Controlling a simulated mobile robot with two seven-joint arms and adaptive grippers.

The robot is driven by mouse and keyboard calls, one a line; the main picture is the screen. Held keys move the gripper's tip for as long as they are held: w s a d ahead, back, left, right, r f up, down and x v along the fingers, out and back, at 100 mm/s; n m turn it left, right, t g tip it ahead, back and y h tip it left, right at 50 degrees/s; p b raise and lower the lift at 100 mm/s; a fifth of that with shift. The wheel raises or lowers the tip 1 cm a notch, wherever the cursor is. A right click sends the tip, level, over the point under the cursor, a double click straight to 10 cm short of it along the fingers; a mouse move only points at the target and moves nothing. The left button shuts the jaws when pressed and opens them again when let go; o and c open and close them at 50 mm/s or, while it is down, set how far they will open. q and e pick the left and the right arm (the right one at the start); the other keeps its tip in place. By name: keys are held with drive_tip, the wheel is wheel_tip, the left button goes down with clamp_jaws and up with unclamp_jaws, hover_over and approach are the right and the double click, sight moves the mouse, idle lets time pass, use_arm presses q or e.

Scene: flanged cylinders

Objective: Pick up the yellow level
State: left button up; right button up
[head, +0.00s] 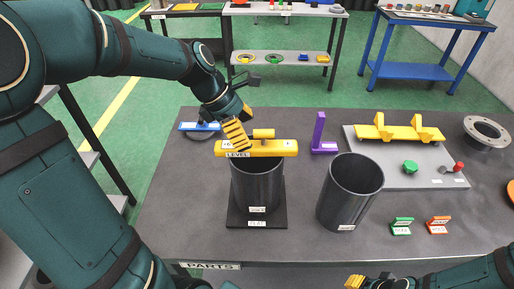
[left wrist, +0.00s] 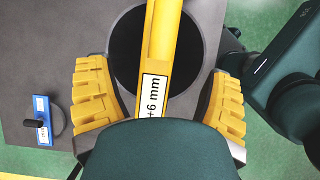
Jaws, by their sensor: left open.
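The yellow level (head: 270,148), with a "LEVEL" label and a small raised yellow piece on top, lies across the mouth of a dark cylinder (head: 257,187) on a black base plate (head: 238,218). My left gripper (head: 237,134) is at the level's left end.
A second dark cylinder (head: 350,190) stands tilted-looking to the right. A purple bracket (head: 319,135) is behind, and a blue-based piece (head: 199,127) is left of the level. A grey plate (head: 395,165) holds a yellow stand (head: 400,130) and knobs. Green and red label stands sit front right.

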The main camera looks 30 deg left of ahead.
sight(256, 144)
use_arm(q)
drive_tip(key=b+x, duration=0.1)
drive_tip(key=x, duration=0.4)
drive_tip(key=shift+w+f, duration=0.15)
drive_tip(key=shift+f, duration=0.2)
drive_tip(key=shift+r, duration=0.1)
clamp_jaws()
